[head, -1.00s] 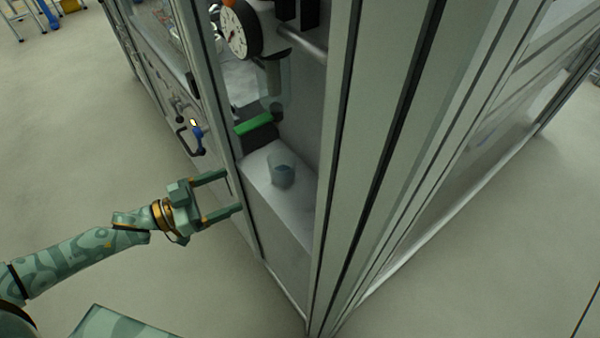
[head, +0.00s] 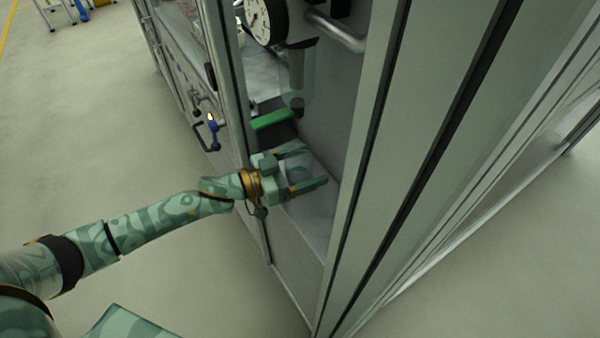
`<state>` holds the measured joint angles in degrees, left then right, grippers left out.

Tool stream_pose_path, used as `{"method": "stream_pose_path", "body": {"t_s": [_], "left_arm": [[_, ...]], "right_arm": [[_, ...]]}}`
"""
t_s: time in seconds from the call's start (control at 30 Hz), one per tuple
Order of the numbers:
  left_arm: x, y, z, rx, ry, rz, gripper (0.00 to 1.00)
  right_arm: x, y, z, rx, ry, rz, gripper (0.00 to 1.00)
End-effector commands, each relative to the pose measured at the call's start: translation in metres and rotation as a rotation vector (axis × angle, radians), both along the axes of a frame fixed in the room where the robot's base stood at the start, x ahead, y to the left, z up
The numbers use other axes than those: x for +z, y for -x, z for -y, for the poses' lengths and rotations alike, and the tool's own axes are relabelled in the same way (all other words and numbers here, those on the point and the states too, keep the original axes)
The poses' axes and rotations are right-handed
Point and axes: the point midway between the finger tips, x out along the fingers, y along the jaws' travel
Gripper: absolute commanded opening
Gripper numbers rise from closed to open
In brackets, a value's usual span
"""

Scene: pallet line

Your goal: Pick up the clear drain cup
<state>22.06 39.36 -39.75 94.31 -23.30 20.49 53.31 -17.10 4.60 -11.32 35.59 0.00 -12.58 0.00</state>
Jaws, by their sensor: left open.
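The clear drain cup (head: 299,168) stands on a pale shelf inside the narrow cabinet bay, with some bluish content low in it. My left gripper (head: 316,166) reaches into the bay from the left and is open. Its two fingers lie on either side of the cup in the picture, one beyond it and one on the near side. I cannot tell whether either finger touches the cup. The gripper hides part of the cup's left side. My right gripper is not in view.
A green-topped dark part (head: 273,119) sits just behind the cup. A clear bowl (head: 296,85) hangs above, below a round gauge (head: 257,20). A cabinet post (head: 365,150) closes in on the right. A blue-handled valve (head: 213,124) is outside on the left. Bare shelf (head: 314,218) lies nearer me.

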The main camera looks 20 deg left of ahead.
Motion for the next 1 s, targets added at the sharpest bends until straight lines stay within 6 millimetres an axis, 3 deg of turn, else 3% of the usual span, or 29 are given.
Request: {"method": "stream_pose_path", "body": {"t_s": [0.27, 0.4, 0.5, 0.77, 1.0], "left_arm": [[0.0, -0.003, 0.003, 0.0, -0.001, -0.001, 0.78], [0.0, -0.002, 0.003, 0.0, 0.0, 0.0, 0.39], [0.001, -0.002, 0.003, 0.0, 0.0, 0.0, 0.3], [0.003, -0.002, 0.003, 0.0, -0.001, 0.001, 0.3], [0.035, -0.003, 0.002, 0.0, 0.0, 0.006, 0.3]], "right_arm": [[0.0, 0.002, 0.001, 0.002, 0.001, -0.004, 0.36], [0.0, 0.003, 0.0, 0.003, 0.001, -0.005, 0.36], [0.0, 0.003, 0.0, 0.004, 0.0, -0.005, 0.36], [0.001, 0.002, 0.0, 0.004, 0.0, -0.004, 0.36], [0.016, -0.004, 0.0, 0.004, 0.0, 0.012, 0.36]]}}
